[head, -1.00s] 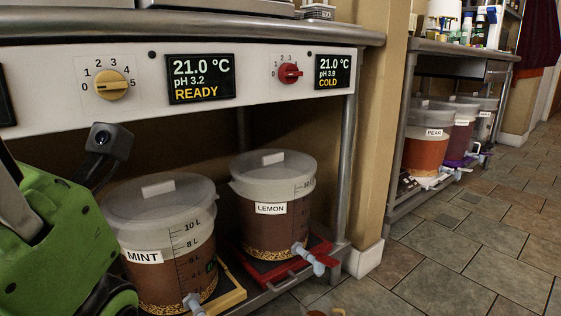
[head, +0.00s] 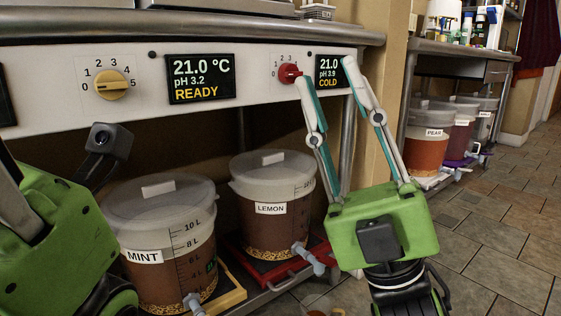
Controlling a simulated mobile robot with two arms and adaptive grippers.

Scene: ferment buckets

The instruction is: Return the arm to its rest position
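My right gripper (head: 325,70) is raised in front of the shelf's right end. Its two fingers are spread wide, with nothing seen between them. The left fingertip overlaps the edge of the red knob (head: 289,73) in the picture; I cannot tell whether they touch. The other finger covers part of the right display (head: 328,72), which shows 21.0, pH 3.9 and COLD. My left arm fills the lower left corner; its fingers are not seen.
The MINT bucket (head: 160,230) and the LEMON bucket (head: 270,205) stand lidded on the lower shelf, their taps facing out. A yellow knob (head: 111,84) and a READY display (head: 200,79) are on the panel. The tiled floor at right is clear. Another rack holds the PEAR bucket (head: 425,150).

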